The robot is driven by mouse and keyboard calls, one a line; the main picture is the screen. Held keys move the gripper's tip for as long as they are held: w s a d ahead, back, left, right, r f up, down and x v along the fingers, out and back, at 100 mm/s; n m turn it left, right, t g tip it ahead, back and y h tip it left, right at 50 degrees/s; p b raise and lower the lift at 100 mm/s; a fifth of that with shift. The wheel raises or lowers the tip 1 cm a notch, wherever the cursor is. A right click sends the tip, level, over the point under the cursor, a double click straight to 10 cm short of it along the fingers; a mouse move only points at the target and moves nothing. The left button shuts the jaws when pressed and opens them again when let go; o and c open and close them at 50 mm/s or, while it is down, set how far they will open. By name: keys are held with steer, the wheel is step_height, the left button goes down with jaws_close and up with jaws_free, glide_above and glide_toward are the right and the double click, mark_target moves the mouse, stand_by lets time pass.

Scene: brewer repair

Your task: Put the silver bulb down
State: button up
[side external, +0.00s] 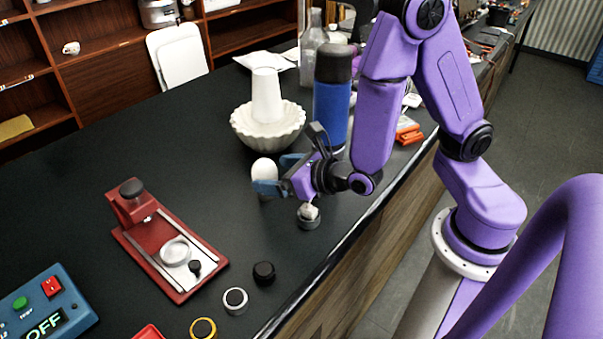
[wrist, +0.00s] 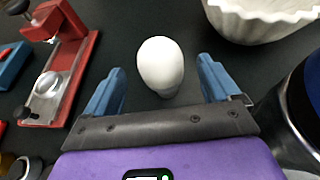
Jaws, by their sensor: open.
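A pale, egg-shaped bulb (side external: 264,169) stands on the dark counter and looks white rather than silver. It also shows in the wrist view (wrist: 160,62), rounded end up, with its narrower base towards my gripper. My gripper (side external: 278,174) is open, with one blue finger on each side of the bulb. In the wrist view dark gaps show between the bulb and both fingers (wrist: 162,84). A finger hides the bulb's lower part in the side view. A small whitish piece in a grey ring (side external: 308,213) sits below my wrist; I cannot tell what it is.
A white fluted bowl (side external: 268,132) and a blue bottle (side external: 332,105) stand close behind my gripper. A red fixture (side external: 170,250) is at the left, with a blue button box (side external: 45,305) beyond. Several small rings and knobs lie along the front edge. Counter left of the bulb is clear.

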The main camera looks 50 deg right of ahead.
steer(key=v, duration=0.6)
steer(key=shift+s, duration=0.3)
steer(key=shift+r, duration=0.15)
step_height(320, 180, up, 8)
steer(key=d+m+g+h, duration=0.25)
steer(key=m+h, duration=0.25)
steer(key=m, duration=1)
steer(key=s+d+f+m+g+y, duration=0.1)
steer(key=s+m+g, duration=0.3)
steer(key=s, duration=0.4)
steer(key=s+d+f+m+g+y, duration=0.1)
steer(key=s+f+m+g+y, duration=0.2)
steer(key=s+m+g, duration=0.2)
steer(key=shift+s+d+m+g, duration=0.35)
steer(key=shift+s+g, duration=0.6)
steer(key=shift+s, duration=0.45)
